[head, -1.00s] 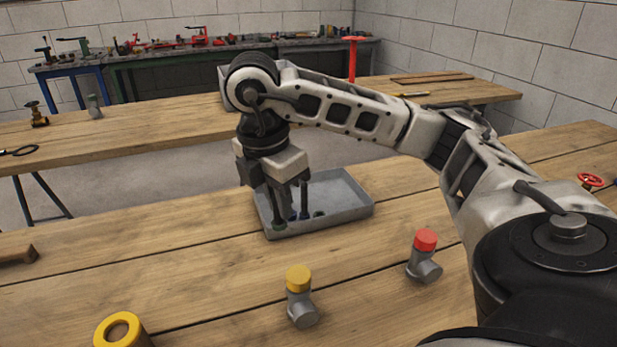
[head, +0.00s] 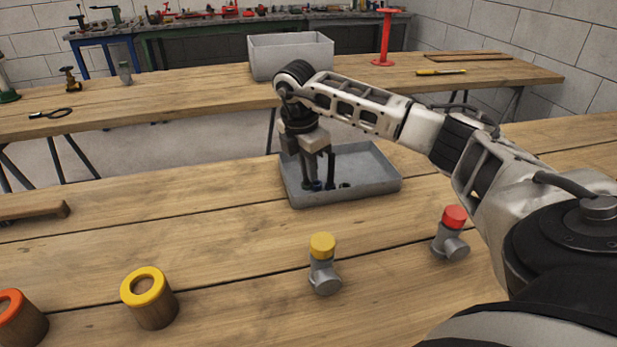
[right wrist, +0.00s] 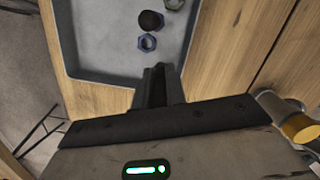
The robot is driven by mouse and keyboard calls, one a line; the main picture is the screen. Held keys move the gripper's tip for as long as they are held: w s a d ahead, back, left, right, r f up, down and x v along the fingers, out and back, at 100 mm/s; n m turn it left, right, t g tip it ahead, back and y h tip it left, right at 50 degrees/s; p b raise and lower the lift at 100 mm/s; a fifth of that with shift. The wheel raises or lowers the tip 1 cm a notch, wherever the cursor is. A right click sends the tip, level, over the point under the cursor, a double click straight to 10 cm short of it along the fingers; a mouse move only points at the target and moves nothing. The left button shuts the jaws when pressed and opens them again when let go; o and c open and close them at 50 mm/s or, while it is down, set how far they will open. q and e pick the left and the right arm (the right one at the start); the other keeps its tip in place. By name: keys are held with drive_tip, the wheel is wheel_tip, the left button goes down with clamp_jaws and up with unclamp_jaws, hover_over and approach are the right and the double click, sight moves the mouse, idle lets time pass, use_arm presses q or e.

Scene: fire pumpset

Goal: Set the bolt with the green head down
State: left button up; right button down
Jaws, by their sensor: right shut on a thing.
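My right gripper (head: 319,186) points down at the left part of the grey metal tray (head: 349,193). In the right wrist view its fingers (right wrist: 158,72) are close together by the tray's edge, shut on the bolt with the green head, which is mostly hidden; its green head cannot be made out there. Inside the tray lie a blue hex piece (right wrist: 147,42), a dark round piece (right wrist: 151,20) and a grey-green hex piece (right wrist: 173,4), apart from the fingers. My left gripper is not in view.
A yellow-topped fitting (head: 323,262) and a red-topped fitting (head: 452,232) stand in front of the tray. A yellow-ringed cylinder (head: 149,297) and an orange-ringed one (head: 20,320) stand front left. A grey bin (head: 290,58) is on the back table.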

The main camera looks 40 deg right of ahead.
sight(309, 183)
wheel_tip(309, 183, down, 3)
drive_tip(key=shift+r, duration=0.2)
drive_tip(key=shift+f, duration=0.25)
drive_tip(key=c, duration=1.7)
unclamp_jaws()
drive_tip(key=shift+a+r, duration=0.1)
drive_tip(key=shift+r, duration=0.45)
drive_tip(key=r, duration=0.3)
drive_tip(key=a+r, duration=0.1)
drive_tip(key=r, duration=0.7)
drive_tip(key=shift+a, duration=0.35)
